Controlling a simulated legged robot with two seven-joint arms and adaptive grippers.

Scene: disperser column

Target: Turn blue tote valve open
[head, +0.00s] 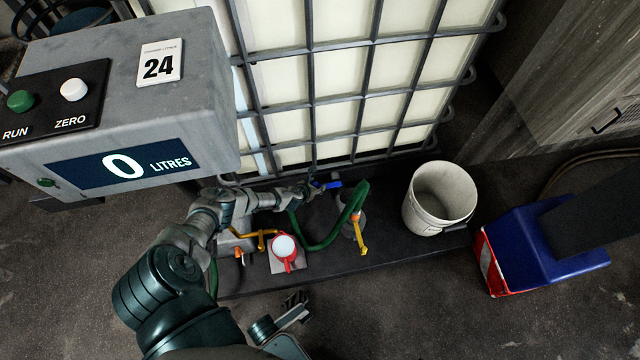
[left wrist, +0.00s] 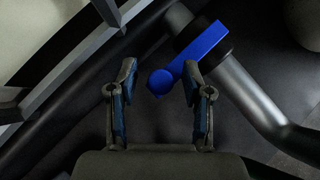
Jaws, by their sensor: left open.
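The blue valve handle (head: 332,185) sits on a grey pipe low at the front of the caged white tote (head: 335,75). My left gripper (head: 314,187) reaches it from the left in the head view. In the left wrist view the handle (left wrist: 205,45) runs down-left from the pipe (left wrist: 245,90), and its rounded end lies between the fingertips of my open left gripper (left wrist: 160,79). I cannot tell whether either finger touches it. Part of what looks like my right gripper (head: 294,302) shows low at the bottom of the head view; its jaw state is unclear.
A grey control box (head: 205,115) reading 0 litres stands at left. A white bucket (head: 440,198) and blue box (head: 535,250) are at right.

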